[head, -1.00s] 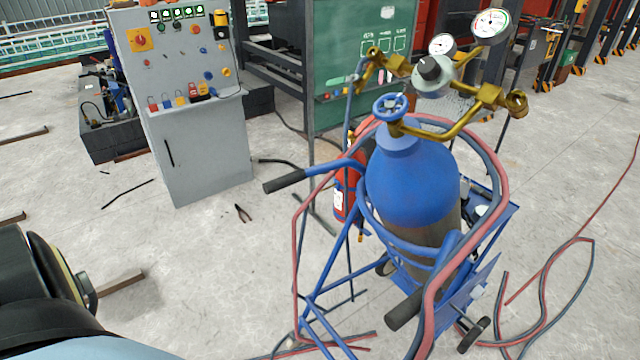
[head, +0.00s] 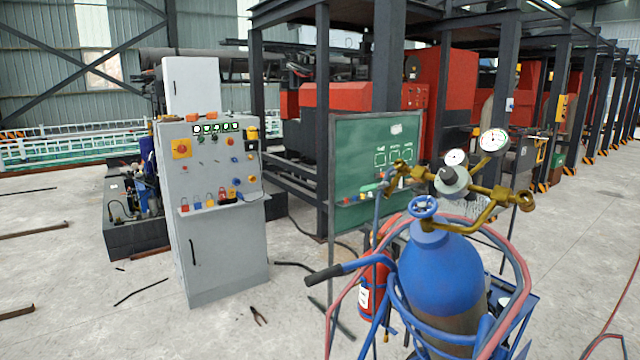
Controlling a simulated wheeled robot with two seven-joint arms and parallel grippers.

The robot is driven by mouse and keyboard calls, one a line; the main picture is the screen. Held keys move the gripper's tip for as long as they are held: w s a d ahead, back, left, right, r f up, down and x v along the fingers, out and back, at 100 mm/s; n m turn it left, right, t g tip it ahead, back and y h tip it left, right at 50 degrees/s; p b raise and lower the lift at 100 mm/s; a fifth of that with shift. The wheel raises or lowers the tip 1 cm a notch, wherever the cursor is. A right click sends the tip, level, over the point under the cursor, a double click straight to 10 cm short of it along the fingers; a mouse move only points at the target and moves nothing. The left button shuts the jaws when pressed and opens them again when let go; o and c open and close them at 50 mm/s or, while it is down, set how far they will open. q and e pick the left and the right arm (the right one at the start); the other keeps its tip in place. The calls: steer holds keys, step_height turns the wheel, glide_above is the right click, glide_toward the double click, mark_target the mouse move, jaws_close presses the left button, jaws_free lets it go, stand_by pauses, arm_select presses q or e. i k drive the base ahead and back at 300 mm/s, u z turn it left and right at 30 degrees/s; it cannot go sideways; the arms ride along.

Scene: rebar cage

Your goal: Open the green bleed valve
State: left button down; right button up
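I cannot make out a green bleed valve in the head view. A blue gas cylinder (head: 440,275) stands upright on a blue cart at the lower right. It has a blue handwheel (head: 424,207) on top and a brass regulator (head: 455,181) with two round gauges. A dark machine unit (head: 137,236) with blue parts and a hose stands at the left, partly hidden behind a grey control cabinet (head: 226,262). Neither of my grippers is in view.
A green chalkboard (head: 360,150) stands behind the cylinder. A red fire extinguisher (head: 372,288) is beside the cart, and pliers (head: 259,316) lie on the floor. Red and grey hoses hang around the cart. The concrete floor at the lower left is mostly clear, with a few bars.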

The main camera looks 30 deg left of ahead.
mark_target(368, 188)
steer(key=u, duration=1.55)
steer(key=i, duration=1.9)
steer(key=z, duration=2.85)
